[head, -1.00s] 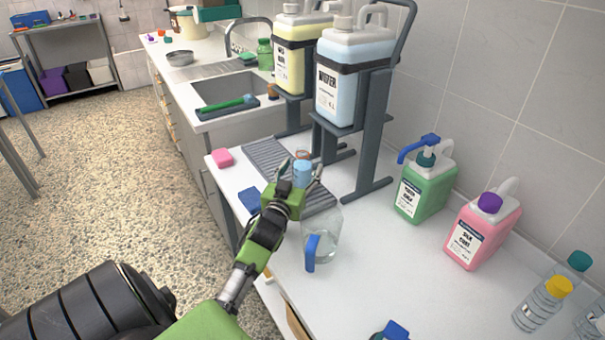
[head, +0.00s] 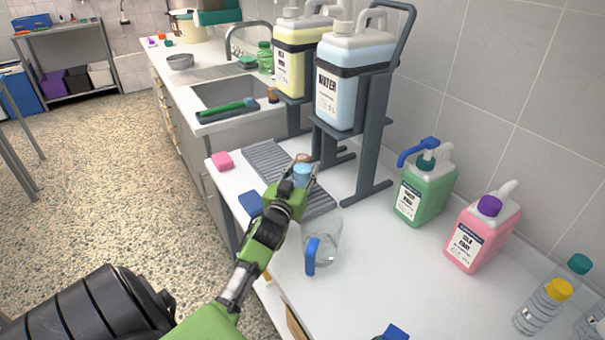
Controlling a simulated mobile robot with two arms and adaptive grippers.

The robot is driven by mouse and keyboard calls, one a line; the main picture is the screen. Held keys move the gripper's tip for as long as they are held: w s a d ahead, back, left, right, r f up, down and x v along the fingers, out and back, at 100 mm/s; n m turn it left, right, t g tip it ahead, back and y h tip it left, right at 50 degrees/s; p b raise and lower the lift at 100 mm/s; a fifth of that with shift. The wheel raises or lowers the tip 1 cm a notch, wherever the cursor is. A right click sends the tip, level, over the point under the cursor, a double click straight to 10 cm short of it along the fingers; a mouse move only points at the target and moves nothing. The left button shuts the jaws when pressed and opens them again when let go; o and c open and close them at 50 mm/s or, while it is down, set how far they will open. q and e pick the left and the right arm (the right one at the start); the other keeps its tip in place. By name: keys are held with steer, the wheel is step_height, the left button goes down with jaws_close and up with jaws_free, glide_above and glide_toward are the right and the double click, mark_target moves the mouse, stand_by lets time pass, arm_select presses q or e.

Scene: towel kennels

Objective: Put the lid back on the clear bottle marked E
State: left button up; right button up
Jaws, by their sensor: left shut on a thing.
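My left gripper (head: 303,180) reaches over the white counter, its fingers closed around a small light blue cylindrical thing (head: 302,170) with a brownish top, at the ribbed grey mat. The fingers partly hide this thing, so I cannot tell whether it is a small bottle or a cup. At the lower right stand clear bottles: one with a yellow cap (head: 559,290), one with a teal cap (head: 579,264) and one cut off by the edge (head: 598,318). No letter E is readable on any of them. My right gripper is not in view.
A clear jug with a blue handle (head: 311,257) stands close below my left gripper. The water container (head: 350,80) on its grey stand rises behind it. Green (head: 425,190) and pink (head: 482,235) jugs stand along the wall. The counter's middle is clear.

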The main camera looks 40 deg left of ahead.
mark_target(300, 163)
arm_select(q)
steer(key=shift+r, duration=0.6)
step_height(300, 163, up, 2)
steer(key=shift+s+r, duration=0.1)
steer(key=shift+r, duration=0.1)
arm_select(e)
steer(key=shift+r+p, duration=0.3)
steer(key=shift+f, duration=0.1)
arm_select(q)
steer(key=s+d+r, duration=0.7)
steer(key=s+r, duration=0.2)
steer(key=s, duration=0.3)
steer(key=shift+r, duration=0.25)
steer(key=o, duration=0.6)
steer(key=shift+c, duration=0.2)
jaws_close()
